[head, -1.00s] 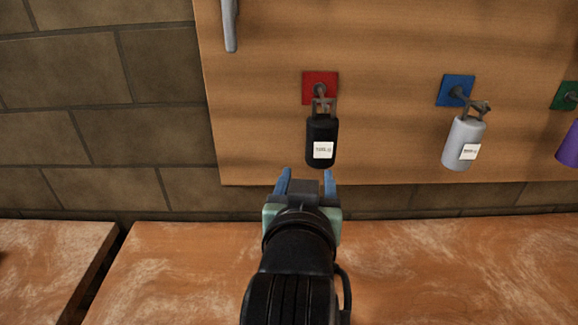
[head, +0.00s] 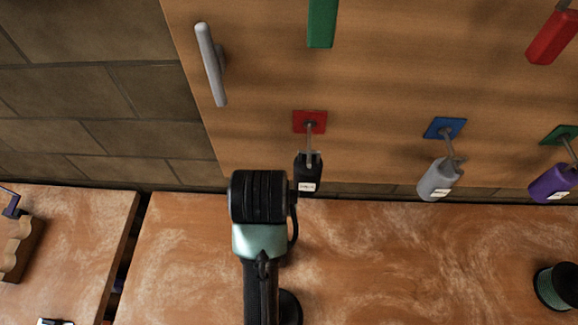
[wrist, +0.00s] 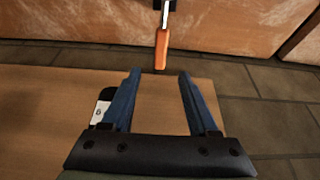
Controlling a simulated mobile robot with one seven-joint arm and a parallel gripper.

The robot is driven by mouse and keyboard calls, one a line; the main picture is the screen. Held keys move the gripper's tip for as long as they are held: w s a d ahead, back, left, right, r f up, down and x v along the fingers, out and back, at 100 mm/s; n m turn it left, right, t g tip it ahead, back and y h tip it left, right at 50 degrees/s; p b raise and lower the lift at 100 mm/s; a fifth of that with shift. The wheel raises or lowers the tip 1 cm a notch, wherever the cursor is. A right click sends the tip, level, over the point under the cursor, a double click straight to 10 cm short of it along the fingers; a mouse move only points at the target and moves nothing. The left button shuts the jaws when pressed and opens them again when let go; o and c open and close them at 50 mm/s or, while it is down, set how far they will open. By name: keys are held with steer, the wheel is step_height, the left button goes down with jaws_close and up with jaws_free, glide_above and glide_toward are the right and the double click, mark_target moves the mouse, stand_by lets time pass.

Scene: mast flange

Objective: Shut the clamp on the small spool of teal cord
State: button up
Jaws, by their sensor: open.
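A small spool of teal cord (head: 560,287) with dark flanges lies on the wooden bench at the right edge of the head view, partly cut off. I cannot make out a separate clamp on it. My gripper shows in the wrist view (wrist: 158,98), its two blue fingers apart with nothing between them. In the head view my arm is left of the middle, far to the left of the spool, and my fingers are hidden. The spool does not show in the wrist view.
A wooden board carries a grey handle (head: 211,65) and hanging black (head: 308,173), grey (head: 440,180) and purple (head: 553,183) tagged pieces. In the wrist view an orange-handled thing (wrist: 161,50) lies beyond my fingertips. The bench between arm and spool looks clear.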

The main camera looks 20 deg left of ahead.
steer(key=p+x, duration=0.1)
steer(key=x, duration=1.1)
steer(key=shift+a+f, duration=0.1)
steer(key=shift+f, duration=0.05)
steer(key=shift+c, duration=0.3)
jaws_close()
stand_by(0.9)
